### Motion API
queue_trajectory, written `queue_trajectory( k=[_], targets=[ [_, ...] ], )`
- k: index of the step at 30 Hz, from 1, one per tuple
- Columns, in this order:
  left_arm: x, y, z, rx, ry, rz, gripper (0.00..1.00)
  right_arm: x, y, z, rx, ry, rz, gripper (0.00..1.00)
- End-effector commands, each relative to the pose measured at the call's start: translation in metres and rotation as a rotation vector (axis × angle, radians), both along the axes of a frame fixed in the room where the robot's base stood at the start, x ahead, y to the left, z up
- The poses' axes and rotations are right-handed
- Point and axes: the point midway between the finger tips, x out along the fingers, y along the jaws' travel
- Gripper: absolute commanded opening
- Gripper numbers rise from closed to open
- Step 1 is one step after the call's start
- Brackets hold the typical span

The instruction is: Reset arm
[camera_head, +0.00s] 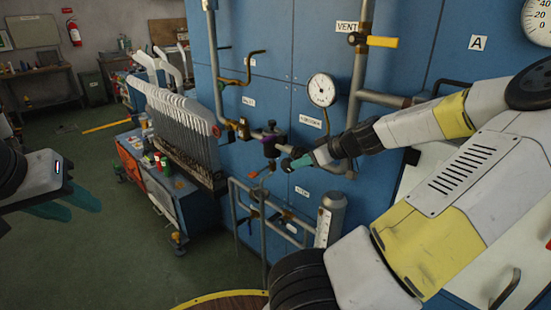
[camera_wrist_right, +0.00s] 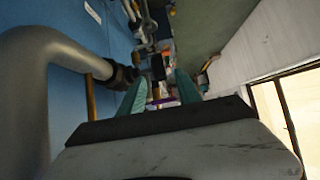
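My right arm reaches in from the right in the head view. In the right wrist view the two fingers of the right gripper (camera_wrist_right: 160,88) stand apart. A purple bit (camera_wrist_right: 160,101) shows beyond the gap, and nothing is visibly held. My left gripper (camera_head: 84,206) is at the left edge over the floor. Its two teal fingers stand apart with nothing seen between them.
Grey pipes (camera_head: 357,80), a gauge (camera_head: 321,90) and a lower pipe frame (camera_head: 270,215) are close to the right gripper. Green floor (camera_head: 110,260) is clear below the left gripper.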

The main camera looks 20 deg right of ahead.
Motion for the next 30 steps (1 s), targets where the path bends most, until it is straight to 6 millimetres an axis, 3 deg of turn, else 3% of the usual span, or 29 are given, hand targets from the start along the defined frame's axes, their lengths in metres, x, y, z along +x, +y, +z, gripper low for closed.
queue_trajectory(
  k=[6, 22, 26, 30],
  targets=[
    [0.000, 0.000, 0.000, 0.000, 0.000, 0.000, 0.36, -0.011, -0.004, 0.008, -0.002, 0.000, 0.000, 0.40],
    [0.000, 0.000, 0.000, 0.000, 0.000, 0.000, 0.36, -0.011, -0.002, 0.008, -0.001, 0.005, 0.004, 0.40],
    [0.000, 0.000, 0.000, 0.000, 0.000, 0.000, 0.36, -0.008, 0.019, -0.002, 0.001, 0.062, 0.038, 0.40],
    [0.000, 0.000, 0.000, 0.000, 0.000, 0.000, 0.36, -0.011, 0.065, -0.023, -0.006, 0.205, 0.099, 0.40]
  ],
)
